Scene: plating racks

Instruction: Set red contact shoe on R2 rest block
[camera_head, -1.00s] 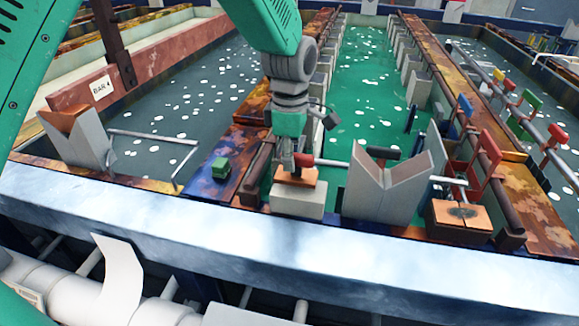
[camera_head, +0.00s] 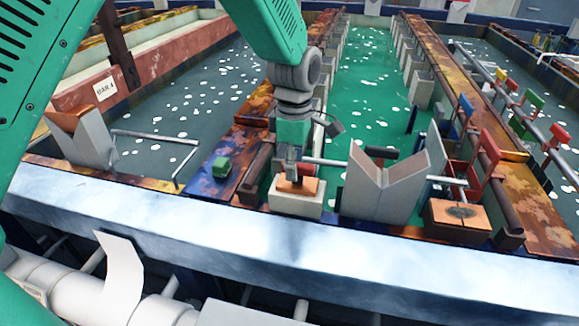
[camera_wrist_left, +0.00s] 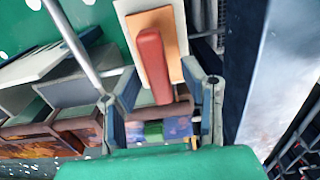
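A red bar-like piece, which looks like the red contact shoe (camera_head: 306,170), lies on the orange top (camera_head: 297,188) of a pale block (camera_head: 296,206) at the tank's near edge. The wrist view shows the shoe (camera_wrist_left: 153,65) lengthwise over the orange pad (camera_wrist_left: 176,48). My left gripper (camera_head: 293,172) is low over this block. In the wrist view its fingers (camera_wrist_left: 158,80) are apart, on either side of the shoe's near end, with gaps visible. Another orange-topped block (camera_head: 445,222) stands to the right. No R2 label is readable. My right gripper is not in view.
A pale V-shaped saddle (camera_head: 378,188) stands just right of the block, with another (camera_head: 85,145) at far left. A small green block (camera_head: 221,167) sits on the rusty ledge. Red hangers (camera_head: 487,150) hang at right. A metal rim (camera_head: 250,245) runs along the front.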

